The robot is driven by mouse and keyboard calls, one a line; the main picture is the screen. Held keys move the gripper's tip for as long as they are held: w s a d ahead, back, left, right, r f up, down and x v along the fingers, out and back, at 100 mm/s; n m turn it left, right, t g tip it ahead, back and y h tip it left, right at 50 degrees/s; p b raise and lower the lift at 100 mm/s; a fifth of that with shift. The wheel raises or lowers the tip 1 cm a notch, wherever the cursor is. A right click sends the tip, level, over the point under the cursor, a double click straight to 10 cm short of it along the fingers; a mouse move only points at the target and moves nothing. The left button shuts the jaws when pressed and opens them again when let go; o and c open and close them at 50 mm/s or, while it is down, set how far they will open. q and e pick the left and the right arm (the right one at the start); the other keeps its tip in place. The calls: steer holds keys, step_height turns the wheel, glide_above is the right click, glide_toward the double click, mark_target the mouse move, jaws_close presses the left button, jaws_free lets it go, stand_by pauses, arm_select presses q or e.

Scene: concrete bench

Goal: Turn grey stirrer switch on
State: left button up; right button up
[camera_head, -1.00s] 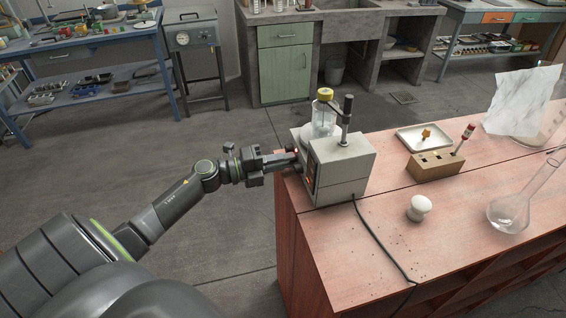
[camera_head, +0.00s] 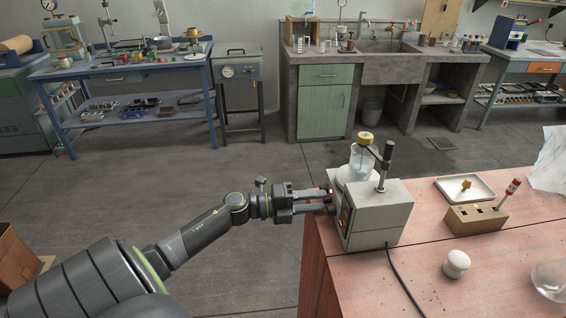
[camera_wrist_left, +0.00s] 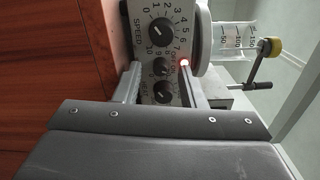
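The grey stirrer (camera_head: 383,215) stands at the left end of the red-brown bench, with a glass vessel (camera_head: 362,163) on top. The left wrist view shows its front panel (camera_wrist_left: 147,11) sideways, with a large speed knob (camera_wrist_left: 161,32), a small middle knob (camera_wrist_left: 160,67) and a lower heat knob (camera_wrist_left: 162,93). My left gripper (camera_head: 332,201) is at the panel. Its fingers are apart, one on each side of the small knobs, with a gap between; contact is unclear. My right gripper is out of view.
A wooden block (camera_head: 474,218) with a red-capped tube, a white tray (camera_head: 450,183) and a white round-topped item (camera_head: 456,264) stand right of the stirrer. A dark cable (camera_head: 401,279) runs from the stirrer over the bench. Open floor (camera_head: 170,185) lies left of the bench.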

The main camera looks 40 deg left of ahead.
arm_select(q)
steer(key=v, duration=1.6)
steer(key=shift+s+a+b, duration=0.15)
steer(key=shift+s+b, duration=0.2)
